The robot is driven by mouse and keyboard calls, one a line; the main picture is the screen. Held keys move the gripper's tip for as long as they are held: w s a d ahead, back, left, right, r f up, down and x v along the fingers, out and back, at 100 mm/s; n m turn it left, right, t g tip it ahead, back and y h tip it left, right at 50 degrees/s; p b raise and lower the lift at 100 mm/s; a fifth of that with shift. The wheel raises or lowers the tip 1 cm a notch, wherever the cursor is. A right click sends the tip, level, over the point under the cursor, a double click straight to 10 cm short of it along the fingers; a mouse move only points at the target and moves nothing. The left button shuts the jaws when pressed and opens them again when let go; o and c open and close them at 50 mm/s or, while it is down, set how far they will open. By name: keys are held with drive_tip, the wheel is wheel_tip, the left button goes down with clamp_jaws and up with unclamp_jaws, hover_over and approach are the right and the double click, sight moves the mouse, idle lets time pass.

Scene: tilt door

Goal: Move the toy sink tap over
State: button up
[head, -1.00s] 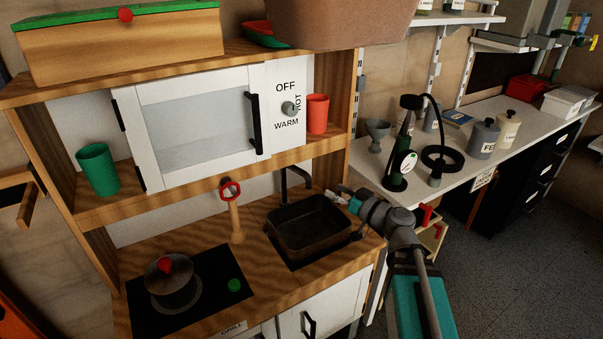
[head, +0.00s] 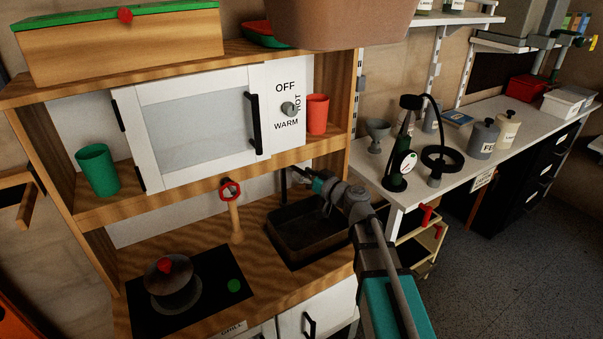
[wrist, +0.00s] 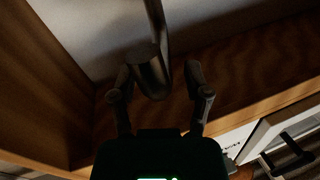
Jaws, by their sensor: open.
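The dark toy sink tap (head: 284,184) stands at the back of the dark sink basin (head: 278,240), on the wooden counter of the toy kitchen. In the head view my gripper (head: 298,174) is at the tap's spout, above the basin's back right, and covers part of it. In the wrist view the tap (wrist: 152,72) reaches between the two open fingers of my gripper (wrist: 160,92). The fingers stand on either side of it with gaps; I cannot tell whether either touches it.
A lidded pot (head: 172,285) sits on the black hob. A wooden shelf with a white microwave door (head: 190,125) and a red cup (head: 317,114) lies above. A white bench (head: 460,180) is at right.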

drive_tip(key=shift+w+a, duration=0.35)
drive_tip(key=shift+a, duration=0.05)
drive_tip(key=shift+c, duration=0.2)
clamp_jaws()
